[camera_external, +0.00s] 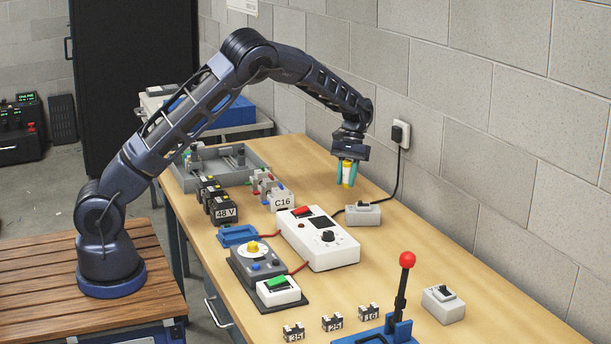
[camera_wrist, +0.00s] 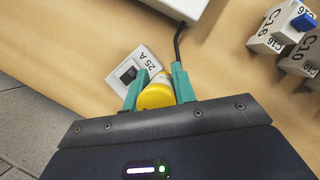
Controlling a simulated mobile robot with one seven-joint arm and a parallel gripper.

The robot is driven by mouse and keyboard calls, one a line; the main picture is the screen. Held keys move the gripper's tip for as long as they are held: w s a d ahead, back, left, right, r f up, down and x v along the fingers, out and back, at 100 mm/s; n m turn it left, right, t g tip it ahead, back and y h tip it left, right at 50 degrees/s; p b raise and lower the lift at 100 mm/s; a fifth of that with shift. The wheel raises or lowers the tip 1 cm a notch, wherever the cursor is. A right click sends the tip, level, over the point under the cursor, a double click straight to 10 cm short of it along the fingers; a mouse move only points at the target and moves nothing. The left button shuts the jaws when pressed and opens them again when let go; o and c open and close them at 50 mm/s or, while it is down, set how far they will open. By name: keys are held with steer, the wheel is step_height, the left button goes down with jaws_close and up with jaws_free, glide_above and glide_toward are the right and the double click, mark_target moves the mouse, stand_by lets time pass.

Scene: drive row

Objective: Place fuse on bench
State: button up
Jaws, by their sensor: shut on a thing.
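The fuse (camera_external: 347,173) is a small yellow and white piece held upright between the teal fingers of my gripper (camera_external: 347,172). In the wrist view the yellow end of the fuse (camera_wrist: 157,96) sits between both fingertips (camera_wrist: 158,88). My gripper is shut on it. In the external view the fuse appears above the far right part of the wooden bench (camera_external: 400,245). Its exact height above the top is hard to tell. The fingers hide part of the fuse's sides.
A grey switch box (camera_external: 362,213) stands near the wall below my gripper. A white meter unit (camera_external: 318,238), C16 breakers (camera_external: 282,200) and a 48 V block (camera_external: 223,210) stand to the left. A black cord (camera_external: 401,175) runs from the wall socket. Bare wood lies right of the meter.

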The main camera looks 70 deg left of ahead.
steer(key=s+d+m+y, duration=0.25)
steer(key=d+m, duration=0.25)
steer(key=d, duration=0.3)
steer(key=s+d+r+n+h, duration=0.2)
steer(key=d+r+n, duration=0.2)
steer(key=d+r, duration=0.4)
steer(key=f, duration=0.6)
steer(key=a+f, duration=0.1)
steer(key=f, duration=1.1)
steer(key=shift+w+a, duration=0.15)
steer(key=shift+a, duration=0.1)
steer(key=o, duration=1)
steer(key=shift+f, duration=0.1)
